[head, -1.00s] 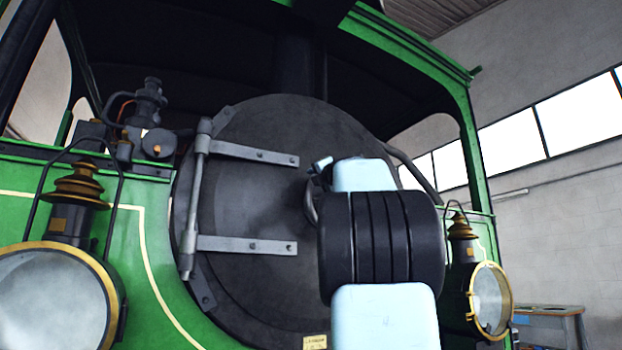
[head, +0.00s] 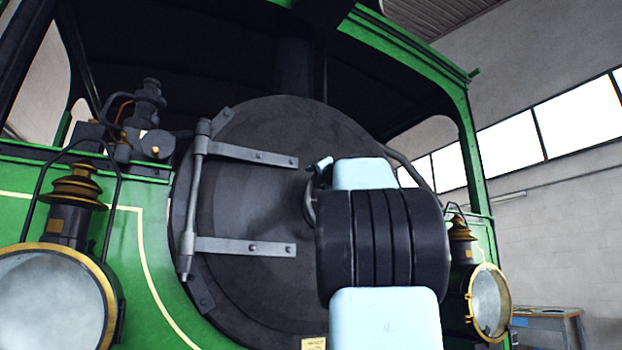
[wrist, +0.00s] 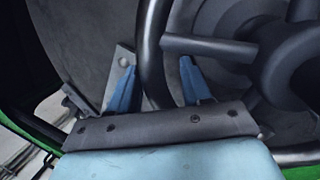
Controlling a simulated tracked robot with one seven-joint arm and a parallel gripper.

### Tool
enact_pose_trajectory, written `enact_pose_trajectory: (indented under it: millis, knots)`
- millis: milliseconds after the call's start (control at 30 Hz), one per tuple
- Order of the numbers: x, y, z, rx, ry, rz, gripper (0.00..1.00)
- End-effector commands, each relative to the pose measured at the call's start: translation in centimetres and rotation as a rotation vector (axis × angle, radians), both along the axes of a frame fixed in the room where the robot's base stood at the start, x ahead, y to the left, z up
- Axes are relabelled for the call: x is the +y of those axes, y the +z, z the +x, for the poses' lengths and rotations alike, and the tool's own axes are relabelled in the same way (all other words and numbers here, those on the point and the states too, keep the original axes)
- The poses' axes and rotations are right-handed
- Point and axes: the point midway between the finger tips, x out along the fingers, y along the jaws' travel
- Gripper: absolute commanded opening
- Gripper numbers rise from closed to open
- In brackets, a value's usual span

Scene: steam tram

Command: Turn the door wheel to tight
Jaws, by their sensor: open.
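The round dark smokebox door (head: 255,200) fills the middle of the head view, with two grey hinge straps on its left. The door wheel is mostly hidden behind my arm there; a small part of its rim (head: 310,203) shows at the arm's left edge. In the wrist view the wheel's dark rim (wrist: 152,60), a spoke (wrist: 208,47) and the hub (wrist: 290,68) are clear. My gripper (wrist: 155,82) is open, with its two blue fingers on either side of the rim. I cannot tell whether either finger touches it.
A large brass-rimmed lamp (head: 55,300) stands at the left front, and a smaller-looking one (head: 488,302) at the right. Valve fittings (head: 148,125) sit left of the door. A workbench (head: 548,325) stands at the far right.

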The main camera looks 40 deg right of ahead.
Motion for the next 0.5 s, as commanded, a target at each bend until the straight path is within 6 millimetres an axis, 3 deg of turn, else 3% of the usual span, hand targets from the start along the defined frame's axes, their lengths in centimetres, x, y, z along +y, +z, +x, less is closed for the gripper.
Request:
enact_pose_trajectory:
  millis: [500]
  knots:
    - [1.8, -2.0, -7.7, -0.001, 0.002, -0.002, 0.48]
